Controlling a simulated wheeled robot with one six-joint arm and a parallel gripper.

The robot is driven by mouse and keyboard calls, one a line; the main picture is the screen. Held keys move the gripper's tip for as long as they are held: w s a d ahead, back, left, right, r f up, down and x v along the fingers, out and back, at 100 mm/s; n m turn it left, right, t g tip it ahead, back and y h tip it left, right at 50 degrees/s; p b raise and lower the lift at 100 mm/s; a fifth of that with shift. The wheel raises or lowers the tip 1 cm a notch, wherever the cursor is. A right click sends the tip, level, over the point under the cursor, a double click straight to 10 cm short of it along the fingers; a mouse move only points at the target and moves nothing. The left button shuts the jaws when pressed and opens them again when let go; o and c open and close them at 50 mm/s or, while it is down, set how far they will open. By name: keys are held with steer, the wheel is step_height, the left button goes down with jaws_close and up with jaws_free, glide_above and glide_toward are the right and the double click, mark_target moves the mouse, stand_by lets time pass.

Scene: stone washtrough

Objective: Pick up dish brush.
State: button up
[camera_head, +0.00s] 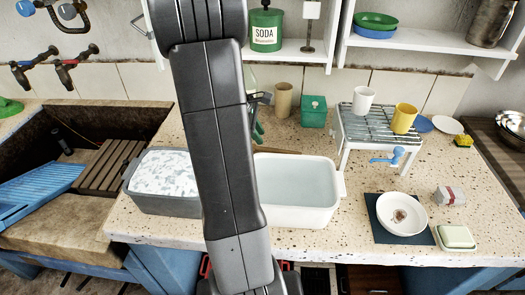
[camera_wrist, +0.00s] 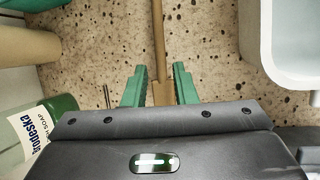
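A long wooden handle (camera_wrist: 158,38), which looks like the dish brush, runs down from the top of the wrist view and widens near my gripper. Its brush end and bristles are not visible. My gripper (camera_wrist: 160,70) has two green fingers, one on each side of the wood. The fingers stand apart, and I see no clear grip on the wood.
A white basin (camera_wrist: 276,45) is at the right of the wrist view, and a soap bottle (camera_wrist: 42,125) is close at lower left. In the head view, a beige cup (camera_head: 284,100), green box (camera_head: 314,112) and wire rack (camera_head: 378,122) stand right of my arm. A grey tub (camera_head: 165,203) is left.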

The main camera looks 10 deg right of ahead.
mark_target(265, 148)
step_height(265, 148, down, 2)
steer(key=shift+f, duration=0.2)
steer(key=x, duration=0.5)
steer(key=shift+w+d, duration=0.1)
steer(key=shift+w, duration=0.25)
steer(key=shift+d, duration=0.1)
steer(key=shift+s, duration=0.15)
jaws_close()
